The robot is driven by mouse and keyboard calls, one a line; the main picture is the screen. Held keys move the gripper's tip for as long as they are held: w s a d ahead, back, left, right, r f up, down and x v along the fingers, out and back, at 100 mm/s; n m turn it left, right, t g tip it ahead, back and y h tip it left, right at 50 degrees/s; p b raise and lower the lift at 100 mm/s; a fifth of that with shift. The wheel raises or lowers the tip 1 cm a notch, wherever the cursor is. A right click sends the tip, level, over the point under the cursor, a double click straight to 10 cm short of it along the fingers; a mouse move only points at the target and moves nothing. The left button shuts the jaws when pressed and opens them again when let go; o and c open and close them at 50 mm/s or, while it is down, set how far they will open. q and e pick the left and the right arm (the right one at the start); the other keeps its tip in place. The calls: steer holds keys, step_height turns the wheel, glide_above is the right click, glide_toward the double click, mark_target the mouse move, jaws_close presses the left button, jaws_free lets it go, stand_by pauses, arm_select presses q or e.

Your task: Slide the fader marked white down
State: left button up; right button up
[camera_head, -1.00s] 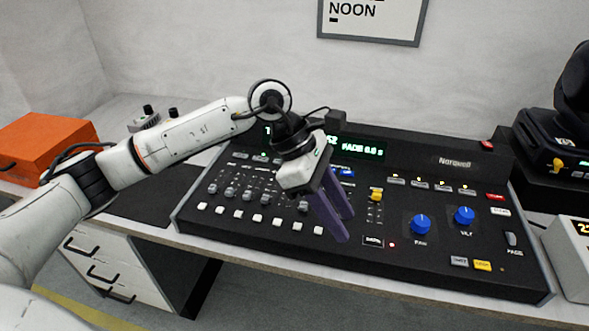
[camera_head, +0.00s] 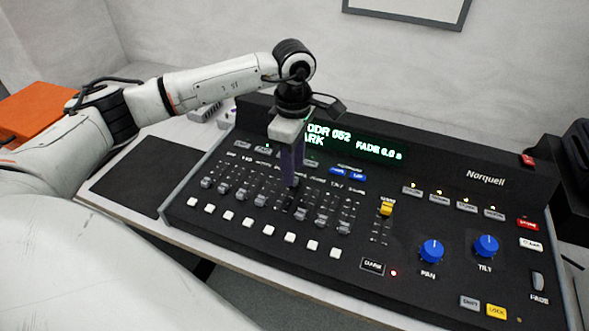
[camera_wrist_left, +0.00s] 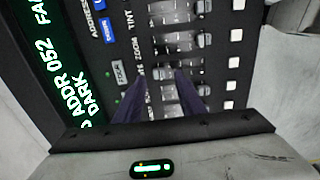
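The lighting console (camera_head: 400,262) has a row of small grey faders, and a white button sits below each one. The tiny fader labels are too blurred for me to tell which is marked white. My left gripper (camera_head: 292,184) points straight down over the middle of this row, its purple fingers seen edge-on. In the left wrist view its two fingers (camera_wrist_left: 162,76) are apart, with a fader cap (camera_wrist_left: 160,74) showing between the tips. I cannot tell whether the fingers touch it. The gripper hides part of the middle faders. My right gripper is not in view.
A yellow-capped fader (camera_head: 387,209) stands apart to the right. Blue PAN (camera_head: 431,250) and TILT (camera_head: 486,245) knobs are farther right. The green-lit display (camera_head: 355,143) rises behind the faders. A dark mat (camera_head: 147,176) and an orange case (camera_head: 40,112) lie left.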

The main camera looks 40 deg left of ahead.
arm_select(q)
step_height(320, 180, down, 2)
steer(key=shift+f, duration=0.35)
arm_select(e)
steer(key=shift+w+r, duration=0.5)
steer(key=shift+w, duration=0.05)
